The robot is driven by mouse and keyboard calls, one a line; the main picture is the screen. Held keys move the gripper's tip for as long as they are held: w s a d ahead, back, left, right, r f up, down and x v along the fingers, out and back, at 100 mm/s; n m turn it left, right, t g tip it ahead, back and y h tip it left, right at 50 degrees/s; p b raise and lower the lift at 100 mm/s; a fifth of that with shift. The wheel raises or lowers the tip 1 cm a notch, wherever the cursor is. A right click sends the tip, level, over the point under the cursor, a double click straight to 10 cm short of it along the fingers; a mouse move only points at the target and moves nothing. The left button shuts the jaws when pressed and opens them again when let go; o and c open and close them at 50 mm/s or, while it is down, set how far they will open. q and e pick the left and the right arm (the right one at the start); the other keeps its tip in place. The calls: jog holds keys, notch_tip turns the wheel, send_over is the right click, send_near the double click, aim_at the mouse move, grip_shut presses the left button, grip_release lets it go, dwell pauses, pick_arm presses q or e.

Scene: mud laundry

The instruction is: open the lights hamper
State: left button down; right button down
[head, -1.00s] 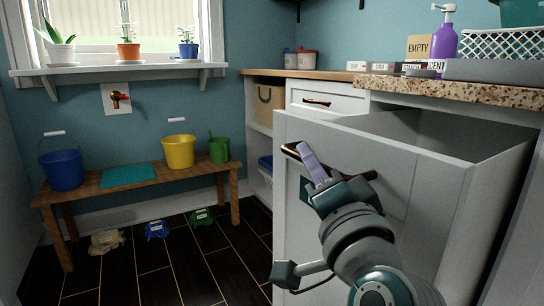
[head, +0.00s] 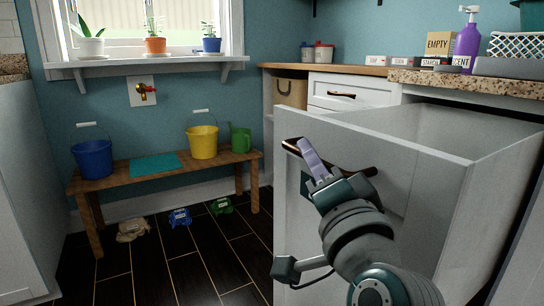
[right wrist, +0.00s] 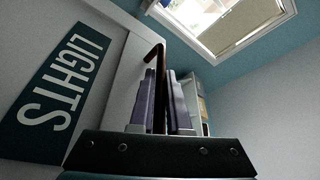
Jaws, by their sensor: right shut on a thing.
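The lights hamper (head: 430,205) is a pale pull-out bin under the granite counter, standing well out with its open top and inner walls showing. Its dark bar handle (head: 363,172) runs across the front panel. My right gripper (head: 312,160) is shut on this handle, near its left part in the head view. In the right wrist view the handle (right wrist: 157,58) passes between the two purple-grey fingers (right wrist: 165,100). A teal label reading LIGHTS (right wrist: 60,98) is on the panel beside them. The bin's floor is hidden. My left gripper is not in view.
The granite counter (head: 465,85) holds a purple bottle (head: 467,45) and boxes. A white cabinet (head: 25,190) is at the left. Floor between is clear.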

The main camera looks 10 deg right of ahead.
jog(key=c, duration=0.9)
grip_release()
jog(key=p+v, duration=0.2)
jog(key=v, duration=0.8)
